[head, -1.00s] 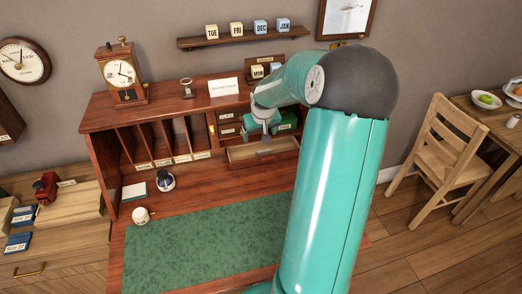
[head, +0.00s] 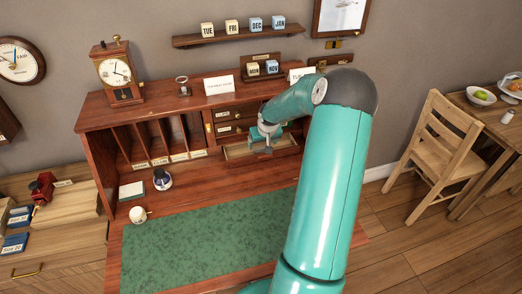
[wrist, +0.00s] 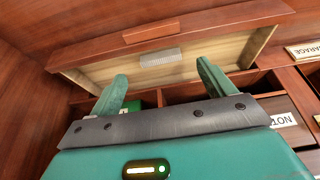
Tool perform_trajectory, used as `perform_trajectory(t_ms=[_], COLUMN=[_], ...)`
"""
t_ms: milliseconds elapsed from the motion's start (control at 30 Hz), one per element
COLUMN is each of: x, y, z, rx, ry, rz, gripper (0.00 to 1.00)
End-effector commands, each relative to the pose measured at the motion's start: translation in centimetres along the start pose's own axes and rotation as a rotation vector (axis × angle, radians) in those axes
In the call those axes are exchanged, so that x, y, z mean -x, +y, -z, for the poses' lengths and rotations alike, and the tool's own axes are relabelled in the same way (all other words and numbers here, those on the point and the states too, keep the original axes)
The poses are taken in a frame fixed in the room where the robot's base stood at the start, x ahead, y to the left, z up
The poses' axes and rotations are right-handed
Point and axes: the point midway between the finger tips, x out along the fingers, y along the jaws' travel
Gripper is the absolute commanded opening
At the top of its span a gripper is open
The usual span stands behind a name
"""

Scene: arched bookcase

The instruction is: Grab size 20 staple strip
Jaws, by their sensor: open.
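A small silver-grey ridged strip (wrist: 161,57), which looks like a staple strip, lies in the open drawer (wrist: 100,74) in the wrist view. No size marking is readable on it. My gripper (wrist: 162,72) is open, with its two fingers spread to either side of the strip's position and nothing between them. I cannot tell how far the fingertips are above the drawer floor. In the head view my gripper (head: 266,146) is over the pulled-out drawer (head: 236,153) of the desk, and the strip cannot be made out there.
Small labelled drawers (head: 223,115) stand behind the open one, and a wooden divider is close under my gripper. A red stapler (head: 42,188) and blue boxes (head: 14,244) sit on the left cabinet. The green desk mat (head: 200,245) is mostly clear.

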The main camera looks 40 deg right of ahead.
Motion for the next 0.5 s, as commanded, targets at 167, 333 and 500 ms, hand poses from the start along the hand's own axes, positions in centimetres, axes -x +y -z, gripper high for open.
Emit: perform_trajectory(t_ms=[167,333,500], x=[-2.8,-4.0,-4.0], y=[-0.1,-0.1,-0.1], z=[0.1,0.1,0.2], rx=[0.000,0.001,0.001], ry=[-0.003,-0.001,-0.001], rz=[0.002,0.001,0.001], gripper=[0.82,0.82,0.82])
